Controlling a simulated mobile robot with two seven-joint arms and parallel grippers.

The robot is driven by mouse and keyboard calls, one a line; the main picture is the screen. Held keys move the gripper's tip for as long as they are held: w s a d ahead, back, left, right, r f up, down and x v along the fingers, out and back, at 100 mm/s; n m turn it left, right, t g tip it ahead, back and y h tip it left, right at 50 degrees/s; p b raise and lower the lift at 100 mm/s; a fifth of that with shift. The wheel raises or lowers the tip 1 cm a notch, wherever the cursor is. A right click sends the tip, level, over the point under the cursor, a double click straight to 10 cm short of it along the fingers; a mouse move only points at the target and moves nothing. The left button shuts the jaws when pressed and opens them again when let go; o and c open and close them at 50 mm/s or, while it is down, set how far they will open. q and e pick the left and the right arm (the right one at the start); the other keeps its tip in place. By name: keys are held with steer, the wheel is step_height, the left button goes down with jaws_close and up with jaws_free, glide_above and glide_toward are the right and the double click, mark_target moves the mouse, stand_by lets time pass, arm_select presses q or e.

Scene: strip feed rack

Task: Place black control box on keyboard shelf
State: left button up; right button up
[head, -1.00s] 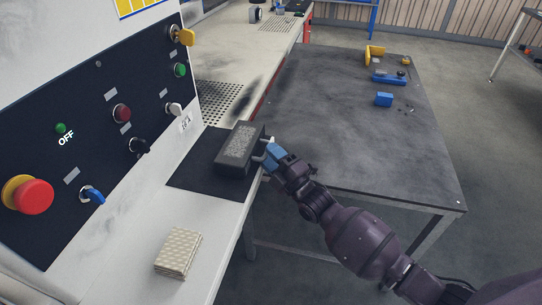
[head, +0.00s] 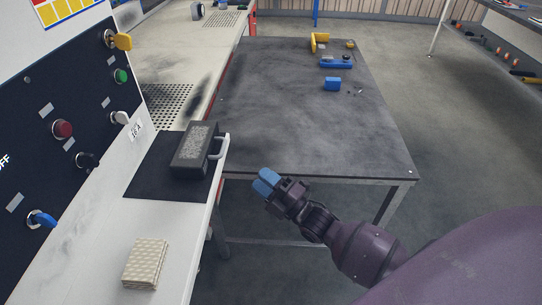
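The black control box (head: 194,147) lies on the black mat (head: 148,183) on the white shelf (head: 186,232) beside the control panel. Its pale handle (head: 219,147) faces right, at the shelf's edge. My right gripper (head: 265,181), with blue fingertips, is to the right of and below the box. It is apart from the handle and holds nothing. Its fingertips look close together with a narrow gap, so how far it is open is hard to judge. My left gripper is not in view.
The control panel (head: 62,160) with knobs stands at the left. A dark table (head: 300,130) behind my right gripper carries a blue block (head: 332,84) and small parts at its far end.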

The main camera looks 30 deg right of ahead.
steer(key=s+d+f+m+g+h, duration=0.2)
steer(key=s+f+m+g+h, duration=0.2)
steer(key=s+m, duration=0.5)
steer(key=s+d+f+m+g+h, duration=0.1)
steer(key=s+f+m+g+h, duration=0.4)
steer(key=s+f+m, duration=0.4)
steer(key=s+m, duration=0.1)
steer(key=s, duration=0.2)
steer(key=shift+s+d+f, duration=0.25)
steer(key=shift+s+d, duration=0.15)
arm_select(q)
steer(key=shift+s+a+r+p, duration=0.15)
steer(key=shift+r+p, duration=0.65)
steer(key=shift+p, duration=0.3)
arm_select(e)
steer(key=shift+s+d+r, duration=0.15)
steer(key=shift+r, duration=0.6)
steer(key=shift+w+r, duration=0.15)
steer(key=shift+w, duration=0.1)
